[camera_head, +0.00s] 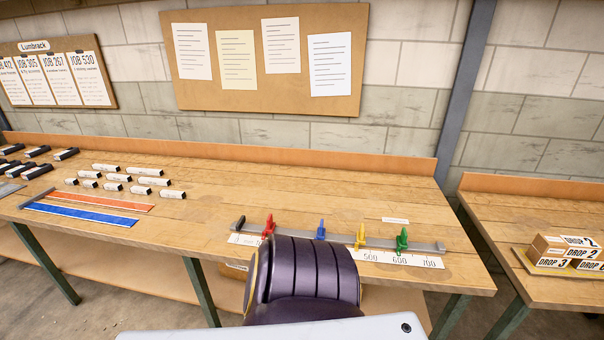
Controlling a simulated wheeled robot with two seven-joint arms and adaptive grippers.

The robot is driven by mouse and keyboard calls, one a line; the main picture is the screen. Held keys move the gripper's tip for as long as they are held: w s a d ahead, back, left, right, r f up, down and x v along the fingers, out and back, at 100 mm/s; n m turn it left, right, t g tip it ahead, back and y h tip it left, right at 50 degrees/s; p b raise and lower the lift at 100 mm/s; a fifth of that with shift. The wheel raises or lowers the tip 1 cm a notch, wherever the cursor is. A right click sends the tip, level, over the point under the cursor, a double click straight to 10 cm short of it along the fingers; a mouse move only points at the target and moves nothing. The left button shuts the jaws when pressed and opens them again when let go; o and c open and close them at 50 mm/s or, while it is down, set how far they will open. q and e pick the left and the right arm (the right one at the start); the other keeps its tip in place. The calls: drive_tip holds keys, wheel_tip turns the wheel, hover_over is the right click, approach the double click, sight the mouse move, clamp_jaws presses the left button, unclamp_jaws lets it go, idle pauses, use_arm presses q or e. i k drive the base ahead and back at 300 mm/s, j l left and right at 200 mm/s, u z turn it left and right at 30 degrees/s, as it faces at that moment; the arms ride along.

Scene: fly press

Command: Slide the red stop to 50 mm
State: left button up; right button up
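The red stop (268,227) stands on a grey rail (340,236) on the wooden bench, toward the rail's left end. A blue stop (321,230), a yellow stop (360,237) and a green stop (402,241) stand farther right on the same rail. A white scale (398,259) runs along the front of the rail, with 500, 600 and 700 readable. A dark ribbed body in the foreground hides the scale's middle, so I cannot read the red stop's position. Neither gripper shows.
A dark block (238,223) sits at the rail's left end. Blue (84,214) and orange (104,201) strips and several small labelled pieces lie on the bench's left. A second bench at right holds boxes marked DROP (568,247). The bench behind the rail is mostly clear.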

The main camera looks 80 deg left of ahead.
sight(271, 225)
drive_tip(key=k+u, duration=0.1)
drive_tip(key=u, duration=2.9)
